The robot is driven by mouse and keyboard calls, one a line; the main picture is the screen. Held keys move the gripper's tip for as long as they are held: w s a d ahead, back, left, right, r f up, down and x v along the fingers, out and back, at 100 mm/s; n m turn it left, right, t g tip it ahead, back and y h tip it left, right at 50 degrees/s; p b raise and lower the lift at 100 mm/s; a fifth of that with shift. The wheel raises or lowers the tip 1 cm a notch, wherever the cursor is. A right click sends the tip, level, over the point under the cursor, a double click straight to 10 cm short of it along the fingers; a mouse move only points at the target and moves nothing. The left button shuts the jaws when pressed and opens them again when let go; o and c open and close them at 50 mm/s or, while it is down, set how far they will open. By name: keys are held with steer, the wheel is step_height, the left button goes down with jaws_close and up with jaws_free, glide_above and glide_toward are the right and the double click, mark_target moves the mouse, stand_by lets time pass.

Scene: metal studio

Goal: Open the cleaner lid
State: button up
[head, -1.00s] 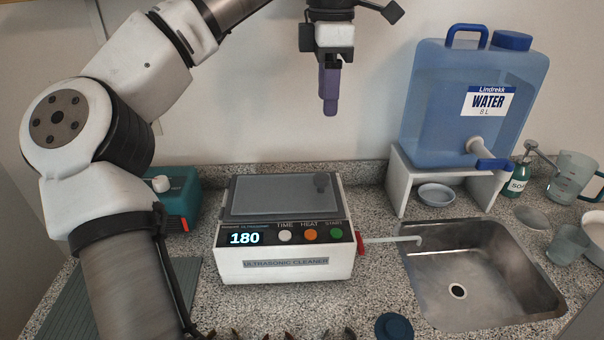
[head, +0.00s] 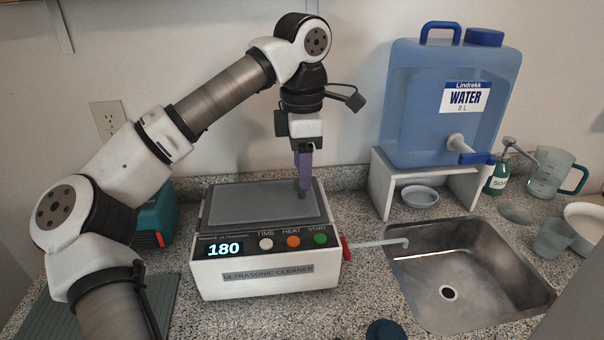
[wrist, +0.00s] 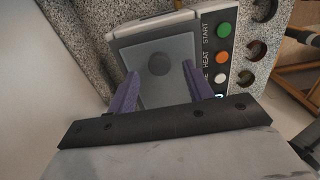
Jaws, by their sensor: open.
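The ultrasonic cleaner (head: 268,277) is a white box on the speckled counter, with a grey lid (head: 245,203) lying flat and closed on top. A dark round knob stands near the lid's right side; it shows in the wrist view (wrist: 159,64). My gripper (head: 304,186) points down over the right part of the lid, close to the knob, which it largely hides in the head view. In the wrist view its purple fingers (wrist: 158,82) are spread on either side of the knob, with nothing between them seen held.
The cleaner's display (head: 225,249) reads 180. A drain spout (head: 385,243) points right to the sink (head: 470,275). A blue water jug (head: 450,100) stands on a white stand behind. A teal device (head: 155,215) is at left, behind my arm.

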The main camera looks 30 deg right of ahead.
steer(key=shift+f, duration=1.25)
jaws_close()
